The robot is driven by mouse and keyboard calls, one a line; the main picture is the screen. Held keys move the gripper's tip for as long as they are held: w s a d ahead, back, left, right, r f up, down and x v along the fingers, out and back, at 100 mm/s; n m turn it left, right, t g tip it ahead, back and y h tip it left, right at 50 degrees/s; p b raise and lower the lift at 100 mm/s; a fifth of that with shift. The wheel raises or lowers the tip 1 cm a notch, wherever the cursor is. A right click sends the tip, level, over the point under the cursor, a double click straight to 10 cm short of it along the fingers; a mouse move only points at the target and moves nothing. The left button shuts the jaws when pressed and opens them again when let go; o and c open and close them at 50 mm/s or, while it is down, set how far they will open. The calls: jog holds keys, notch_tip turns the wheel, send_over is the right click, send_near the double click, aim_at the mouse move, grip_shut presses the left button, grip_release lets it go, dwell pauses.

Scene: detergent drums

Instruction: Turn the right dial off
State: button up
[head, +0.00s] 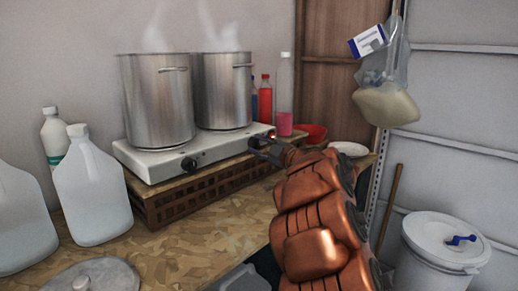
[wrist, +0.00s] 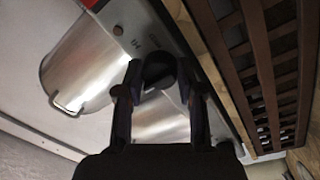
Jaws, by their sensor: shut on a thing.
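A white two-burner hot plate (head: 150,165) stands on a wooden lattice stand, with two steaming steel pots on it. Its left dial (head: 188,164) is black and stands free on the front face. The right dial is hidden behind my gripper (head: 258,146) in the head view, at the right end of the front face. In the wrist view, the dark round right dial (wrist: 158,73) sits between the two fingertips of my gripper (wrist: 157,88). The fingers are closed on it from both sides. The dial's pointer direction cannot be made out.
The left pot (head: 157,105) and right pot (head: 222,95) are close behind the dials. White jugs (head: 92,190) stand at left. Bottles (head: 265,100), a pink cup (head: 284,124) and a red bowl (head: 312,132) are behind my gripper. A white bucket (head: 440,245) stands at lower right.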

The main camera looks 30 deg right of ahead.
dwell(0.3)
jog(key=o, duration=1.1)
jog(key=shift+o, duration=0.2)
jog(key=v, duration=1.2)
